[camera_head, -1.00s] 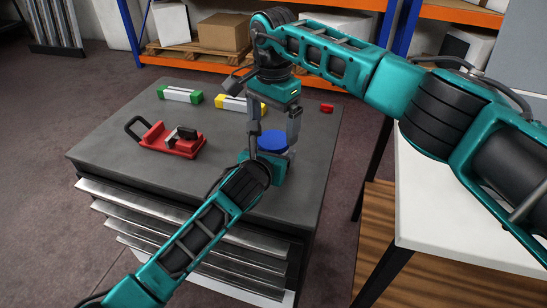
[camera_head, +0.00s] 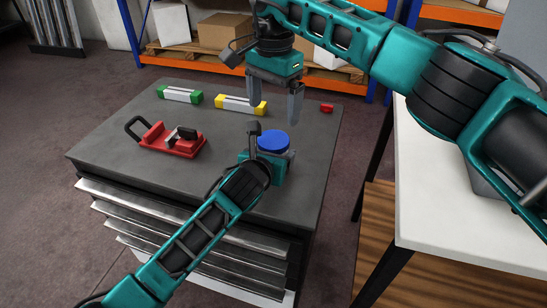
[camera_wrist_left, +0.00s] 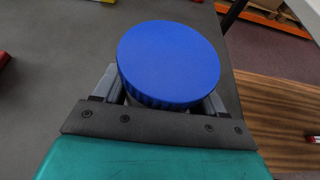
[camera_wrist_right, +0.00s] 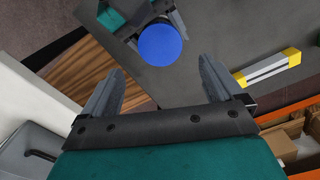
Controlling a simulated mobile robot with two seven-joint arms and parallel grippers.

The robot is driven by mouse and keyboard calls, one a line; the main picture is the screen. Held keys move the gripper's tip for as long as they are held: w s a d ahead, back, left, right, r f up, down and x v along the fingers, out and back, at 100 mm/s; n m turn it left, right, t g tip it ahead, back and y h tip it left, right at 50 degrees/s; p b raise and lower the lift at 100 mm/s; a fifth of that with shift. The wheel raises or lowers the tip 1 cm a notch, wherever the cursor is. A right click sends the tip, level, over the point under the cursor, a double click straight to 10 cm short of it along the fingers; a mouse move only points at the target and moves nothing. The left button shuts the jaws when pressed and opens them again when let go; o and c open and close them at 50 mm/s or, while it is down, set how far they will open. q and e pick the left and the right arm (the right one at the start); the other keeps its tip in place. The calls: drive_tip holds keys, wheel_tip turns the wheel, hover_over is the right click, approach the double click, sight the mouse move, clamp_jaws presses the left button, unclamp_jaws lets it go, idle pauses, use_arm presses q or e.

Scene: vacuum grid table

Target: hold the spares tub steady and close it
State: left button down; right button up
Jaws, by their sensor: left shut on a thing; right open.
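The spares tub shows mainly as its blue round lid (camera_head: 273,141), sitting on top near the right front of the grey cabinet top. The lid also shows in the left wrist view (camera_wrist_left: 168,62) and the right wrist view (camera_wrist_right: 161,45). The lid looks level; the tub body is mostly hidden under it and behind my left gripper. My left gripper (camera_head: 268,158) is shut on the tub, one finger on each side below the lid. My right gripper (camera_head: 275,104) is open and empty, above the tub and apart from it.
A red clamp-like tool (camera_head: 168,140) lies at the left on the cabinet top (camera_head: 220,145). A green-ended bar (camera_head: 180,94), a yellow-ended bar (camera_head: 240,104) and a small red block (camera_head: 327,108) lie along the back. A white table (camera_head: 440,210) stands at the right.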

sight(274, 139)
drive_tip(key=shift+f, duration=3.95)
drive_tip(key=shift+c, duration=0.3)
drive_tip(key=c, duration=0.9)
drive_tip(key=o, duration=1)
drive_tip(key=shift+o, duration=0.2)
drive_tip(key=shift+r, duration=2.25)
drive_tip(key=shift+o, duration=0.2)
wheel_tip(274, 139, up, 12)
